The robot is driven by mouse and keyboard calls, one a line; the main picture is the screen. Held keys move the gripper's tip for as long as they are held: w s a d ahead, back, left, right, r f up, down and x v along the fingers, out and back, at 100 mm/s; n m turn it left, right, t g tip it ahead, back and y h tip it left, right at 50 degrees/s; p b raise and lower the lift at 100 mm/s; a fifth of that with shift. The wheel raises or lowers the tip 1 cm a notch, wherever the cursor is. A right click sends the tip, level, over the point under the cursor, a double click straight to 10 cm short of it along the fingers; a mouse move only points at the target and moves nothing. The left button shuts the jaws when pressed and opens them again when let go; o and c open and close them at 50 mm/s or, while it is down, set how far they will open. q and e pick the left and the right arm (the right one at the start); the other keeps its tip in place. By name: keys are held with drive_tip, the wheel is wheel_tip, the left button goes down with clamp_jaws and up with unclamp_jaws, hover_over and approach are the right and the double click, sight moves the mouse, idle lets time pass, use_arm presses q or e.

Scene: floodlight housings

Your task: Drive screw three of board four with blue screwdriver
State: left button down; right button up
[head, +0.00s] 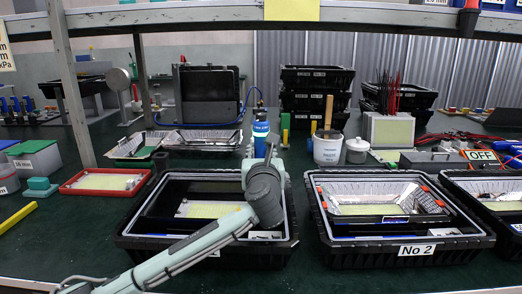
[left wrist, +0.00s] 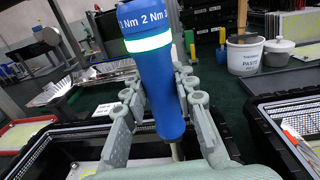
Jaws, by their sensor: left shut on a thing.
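My left gripper (head: 264,160) is over the black crate left of centre. In the left wrist view, its grey fingers (left wrist: 158,90) are shut on the blue screwdriver (left wrist: 155,98), one on each side of the handle. The screwdriver (head: 261,127) stands nearly upright in the head view, with a pale band and "2 Nm" print. Its shaft points down; its tip is hidden. A pale yellow-green board (head: 205,210) lies in the crate (head: 130,240) beneath, partly hidden by my arm. No readable mark shows whether it is board four, and I cannot make out screw three. My right gripper is not in view.
A black crate labelled No 2 (head: 417,249) with a foil-lined housing stands to the right, another beyond it. A red-framed tray (head: 72,189) lies left. A white paste tub (head: 327,147) stands behind the crates. A shelf edge crosses the top.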

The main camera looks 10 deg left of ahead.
use_arm(q)
drive_tip(key=shift+f, duration=1.15)
idle(2.3)
drive_tip(key=shift+r+p, duration=0.2)
drive_tip(key=shift+p, duration=0.15)
